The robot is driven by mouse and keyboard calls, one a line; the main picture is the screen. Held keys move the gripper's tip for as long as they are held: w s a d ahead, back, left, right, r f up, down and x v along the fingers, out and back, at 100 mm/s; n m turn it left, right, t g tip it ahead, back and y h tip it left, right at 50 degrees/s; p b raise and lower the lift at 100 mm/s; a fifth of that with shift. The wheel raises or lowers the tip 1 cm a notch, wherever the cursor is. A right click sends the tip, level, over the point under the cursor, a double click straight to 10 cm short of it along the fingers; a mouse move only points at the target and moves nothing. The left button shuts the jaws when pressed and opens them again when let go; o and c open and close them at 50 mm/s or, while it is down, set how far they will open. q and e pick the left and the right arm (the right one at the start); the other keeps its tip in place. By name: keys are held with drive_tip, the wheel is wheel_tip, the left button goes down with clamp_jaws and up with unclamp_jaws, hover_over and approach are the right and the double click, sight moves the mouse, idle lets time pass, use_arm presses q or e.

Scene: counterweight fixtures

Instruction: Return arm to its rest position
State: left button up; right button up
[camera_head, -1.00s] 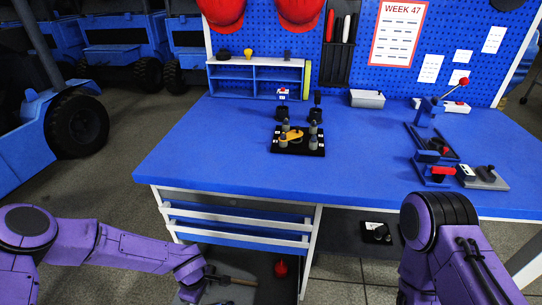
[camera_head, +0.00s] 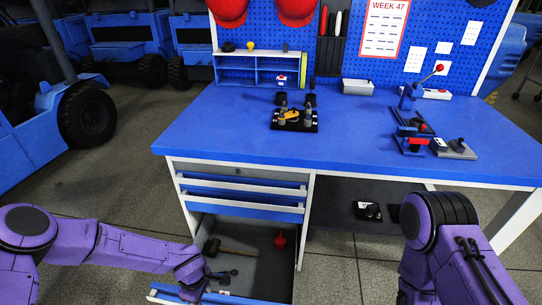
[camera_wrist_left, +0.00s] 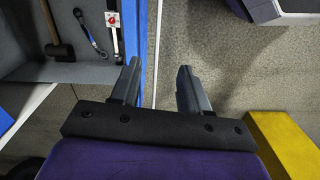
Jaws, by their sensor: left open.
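My left arm (camera_head: 110,245) is purple and reaches in from the left in the head view. Its gripper (camera_head: 192,287) hangs near the front left of an open lower drawer (camera_head: 298,240). In the left wrist view the two dark fingers of this gripper (camera_wrist_left: 157,78) are apart, with nothing between them. Bare floor shows beyond the gap, and the drawer's edge runs close to the left finger. My right arm (camera_head: 450,250) is bent at the lower right of the head view. Its gripper is out of view.
The drawer holds a mallet (camera_head: 228,250), a red item (camera_head: 280,240) and a wrench (camera_wrist_left: 92,35). Grey floor (camera_head: 355,270) is clear right of the drawer.

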use_arm(q)
drive_tip(key=s+a+f+m+t+y+b, duration=0.2)
drive_tip(key=s+a+f+m+b, duration=0.25)
drive_tip(key=s+f+b, duration=0.65)
drive_tip(key=s+a+f+m+t+y+b, duration=0.1)
drive_tip(key=s+a+f+m+b, duration=0.35)
drive_tip(key=s+f+b, duration=0.65)
wheel_tip(320, 180, up, 26)
drive_tip(key=p, duration=2.6)
drive_tip(key=shift+a+n, duration=0.25)
drive_tip(key=shift+n, duration=0.05)
